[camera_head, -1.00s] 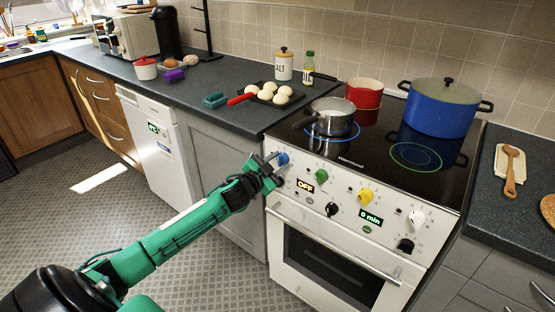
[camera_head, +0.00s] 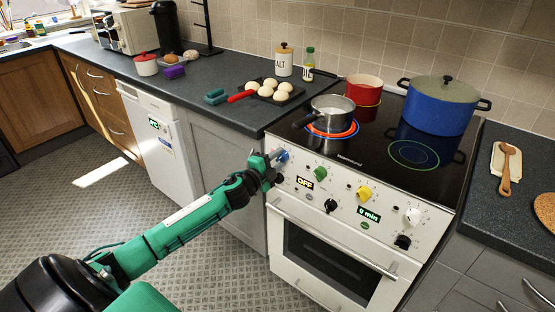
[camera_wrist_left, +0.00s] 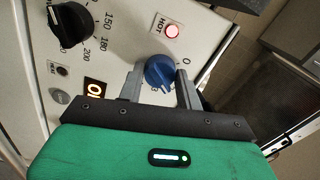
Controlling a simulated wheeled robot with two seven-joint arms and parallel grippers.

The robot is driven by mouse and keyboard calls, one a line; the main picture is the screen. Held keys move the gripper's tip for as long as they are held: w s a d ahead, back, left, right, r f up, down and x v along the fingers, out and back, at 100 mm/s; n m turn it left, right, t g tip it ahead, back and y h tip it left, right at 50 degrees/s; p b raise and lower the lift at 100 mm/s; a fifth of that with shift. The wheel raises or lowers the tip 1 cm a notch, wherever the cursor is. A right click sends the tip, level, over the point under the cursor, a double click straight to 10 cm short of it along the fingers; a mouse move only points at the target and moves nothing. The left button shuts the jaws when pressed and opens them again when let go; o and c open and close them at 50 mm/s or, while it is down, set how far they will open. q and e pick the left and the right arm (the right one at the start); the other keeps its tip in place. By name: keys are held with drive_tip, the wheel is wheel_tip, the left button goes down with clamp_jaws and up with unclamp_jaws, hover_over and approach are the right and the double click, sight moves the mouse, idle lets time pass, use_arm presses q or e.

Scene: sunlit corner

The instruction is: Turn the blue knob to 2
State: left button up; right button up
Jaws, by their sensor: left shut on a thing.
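The blue knob (camera_head: 282,156) is at the left end of the white stove's front panel. My left gripper (camera_head: 274,160) is at it, its arm coming from the lower left. In the left wrist view the blue knob (camera_wrist_left: 159,71) sits between the two grey fingers of my left gripper (camera_wrist_left: 159,85), which are shut on it. A 0 is printed to the knob's right there; other marks are partly hidden by the fingers, and I cannot tell the exact setting. A red light (camera_wrist_left: 172,31) marked HOT is lit above the knob. My right gripper is out of view.
A steel saucepan (camera_head: 331,112) stands on a glowing red-orange ring at the front left of the hob. A red pot (camera_head: 363,88) and a large blue pot (camera_head: 439,106) stand behind. A green knob (camera_head: 320,173) and an OFF display (camera_head: 306,182) are close to the right.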

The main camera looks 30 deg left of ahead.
use_arm(q)
drive_tip(key=shift+m, duration=0.3)
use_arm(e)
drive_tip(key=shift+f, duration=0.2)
use_arm(q)
drive_tip(key=o, duration=1)
drive_tip(key=s+a, duration=0.1)
drive_tip(key=s, duration=1.2)
drive_tip(key=shift+s+b, duration=0.4)
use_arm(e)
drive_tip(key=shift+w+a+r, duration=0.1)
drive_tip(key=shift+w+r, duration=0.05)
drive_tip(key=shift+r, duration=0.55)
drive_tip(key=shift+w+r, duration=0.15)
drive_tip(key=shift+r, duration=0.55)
